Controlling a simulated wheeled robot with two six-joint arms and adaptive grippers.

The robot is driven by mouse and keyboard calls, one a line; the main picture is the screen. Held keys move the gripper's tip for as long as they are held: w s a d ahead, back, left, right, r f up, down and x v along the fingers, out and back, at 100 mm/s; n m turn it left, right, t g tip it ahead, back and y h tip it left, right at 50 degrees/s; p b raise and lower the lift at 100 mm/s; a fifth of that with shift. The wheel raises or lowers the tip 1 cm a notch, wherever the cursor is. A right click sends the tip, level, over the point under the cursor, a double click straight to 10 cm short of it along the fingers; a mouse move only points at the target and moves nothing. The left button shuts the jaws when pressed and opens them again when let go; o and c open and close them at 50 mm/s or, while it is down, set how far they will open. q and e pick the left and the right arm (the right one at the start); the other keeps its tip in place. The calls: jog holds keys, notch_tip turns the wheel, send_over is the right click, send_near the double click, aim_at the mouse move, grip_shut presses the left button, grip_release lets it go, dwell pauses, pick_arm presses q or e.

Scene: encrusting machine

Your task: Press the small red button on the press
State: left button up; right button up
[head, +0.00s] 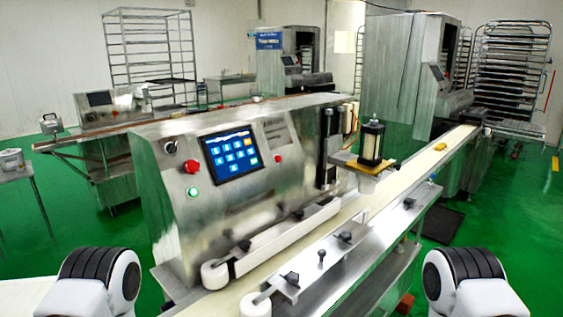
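The press (215,225) is a large brushed-metal machine in the middle of the head view, with a lit blue touchscreen (233,154) on its front panel. A small red button (278,158) is on the panel to the right of the screen. Another red button (191,166), which looks slightly larger, is to the left of the screen, above a green button (193,192). Parts of my two arms show at the bottom left and bottom right corners. Neither gripper is in view, and both red buttons are unobstructed.
A conveyor belt (420,166) runs along the front of the press, with a metal rail and several black knobs. A stamping unit (371,145) stands over the belt. Racks (150,50) and other machines stand behind. Green floor (490,235) is open to the right.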

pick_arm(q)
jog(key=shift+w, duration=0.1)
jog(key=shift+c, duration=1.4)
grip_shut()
